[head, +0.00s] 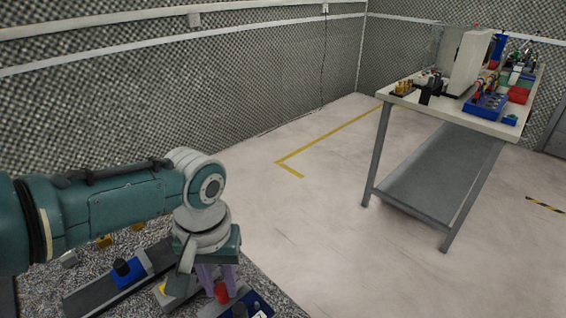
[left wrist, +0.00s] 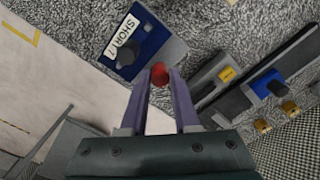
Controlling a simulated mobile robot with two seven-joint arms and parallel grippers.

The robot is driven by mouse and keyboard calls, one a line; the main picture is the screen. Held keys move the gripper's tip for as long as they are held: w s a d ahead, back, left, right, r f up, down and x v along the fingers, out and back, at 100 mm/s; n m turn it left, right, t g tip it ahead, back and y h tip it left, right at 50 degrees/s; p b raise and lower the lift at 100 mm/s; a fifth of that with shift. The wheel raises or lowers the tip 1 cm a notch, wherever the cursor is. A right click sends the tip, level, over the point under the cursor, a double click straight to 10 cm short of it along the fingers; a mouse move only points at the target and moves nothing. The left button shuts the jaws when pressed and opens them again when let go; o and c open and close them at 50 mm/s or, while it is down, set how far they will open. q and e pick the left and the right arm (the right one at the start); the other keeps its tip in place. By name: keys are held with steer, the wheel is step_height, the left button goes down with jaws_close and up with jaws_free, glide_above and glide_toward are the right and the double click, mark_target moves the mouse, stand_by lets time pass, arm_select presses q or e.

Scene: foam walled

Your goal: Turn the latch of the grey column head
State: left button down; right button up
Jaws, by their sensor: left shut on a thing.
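My left gripper (head: 220,290) points down at the speckled worktop at the lower left of the head view. In the left wrist view its two purple fingers (left wrist: 160,80) are closed around a red knob (left wrist: 160,73). The red knob also shows in the head view (head: 222,293), between the fingertips. A grey block (left wrist: 213,80) with a yellow patch lies beside the fingers; in the head view the grey block (head: 176,298) is partly behind the gripper. I cannot tell which part is the column head. The fingers hide the knob's base. My right gripper is not in view.
A blue block (left wrist: 148,35) with a black knob and a label sits close to the fingertips. A dark rail (head: 90,295) carries another blue block (head: 128,273). A white table (head: 450,112) with equipment stands at the back right. Open floor lies between.

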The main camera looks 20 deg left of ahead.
mark_target(221, 288)
arm_select(q)
steer(key=c, duration=0.7)
jaws_free()
steer(key=shift+o, duration=0.2)
step_height(221, 288, up, 10)
steer(key=p, duration=0.4)
steer(key=shift+d, duration=0.1)
